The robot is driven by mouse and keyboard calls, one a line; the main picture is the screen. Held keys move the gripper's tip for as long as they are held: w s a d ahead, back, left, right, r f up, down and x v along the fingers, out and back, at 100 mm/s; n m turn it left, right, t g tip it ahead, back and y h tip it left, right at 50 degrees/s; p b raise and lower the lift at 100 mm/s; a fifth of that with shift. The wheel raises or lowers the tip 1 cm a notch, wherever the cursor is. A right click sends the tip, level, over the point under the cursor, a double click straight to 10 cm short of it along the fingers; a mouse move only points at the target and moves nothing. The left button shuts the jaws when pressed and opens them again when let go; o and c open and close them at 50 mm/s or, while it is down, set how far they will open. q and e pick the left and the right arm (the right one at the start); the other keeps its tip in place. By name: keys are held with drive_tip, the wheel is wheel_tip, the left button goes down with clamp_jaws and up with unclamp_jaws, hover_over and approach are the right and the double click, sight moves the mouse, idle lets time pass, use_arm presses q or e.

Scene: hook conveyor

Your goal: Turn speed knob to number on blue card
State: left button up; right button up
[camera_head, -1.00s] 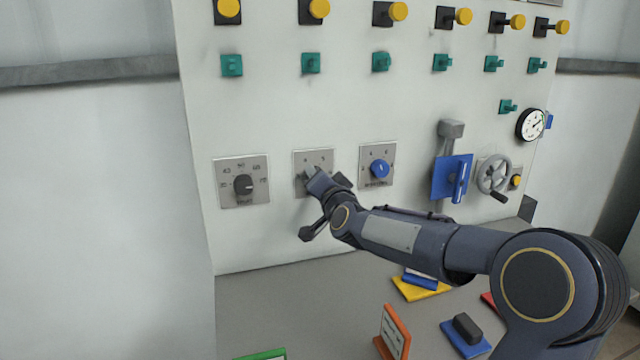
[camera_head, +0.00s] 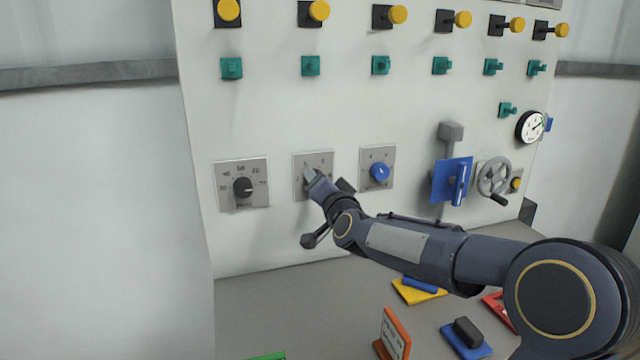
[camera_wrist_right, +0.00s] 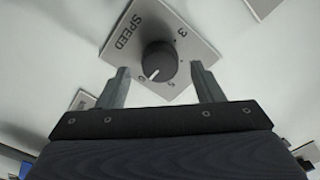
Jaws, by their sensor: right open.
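The speed knob (camera_wrist_right: 160,61) is a dark round knob with a white mark on a grey plate lettered SPEED (camera_wrist_right: 128,32). In the right wrist view its mark points down and slightly left; a 3 shows at the plate's upper right and what looks like a 5 below the knob. My right gripper (camera_wrist_right: 163,82) is open, its fingers below and to either side of the knob, not closed on it. In the head view my right gripper (camera_head: 312,178) covers the knob on the middle plate (camera_head: 325,160).
A dark knob (camera_head: 242,187) is on the left and a blue knob (camera_head: 380,172) on the right. A handwheel (camera_head: 493,175) and gauge (camera_head: 530,126) are farther right. The shelf holds an orange stand (camera_head: 394,334), a yellow plate (camera_head: 419,292) and a blue base with a dark block (camera_head: 467,335).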

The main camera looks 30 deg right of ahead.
use_arm(q)
drive_tip(key=shift+f, duration=0.3)
use_arm(e)
drive_tip(key=v, duration=0.6)
use_arm(q)
drive_tip(key=shift+s, duration=0.15)
use_arm(e)
drive_tip(key=shift+s, duration=0.2)
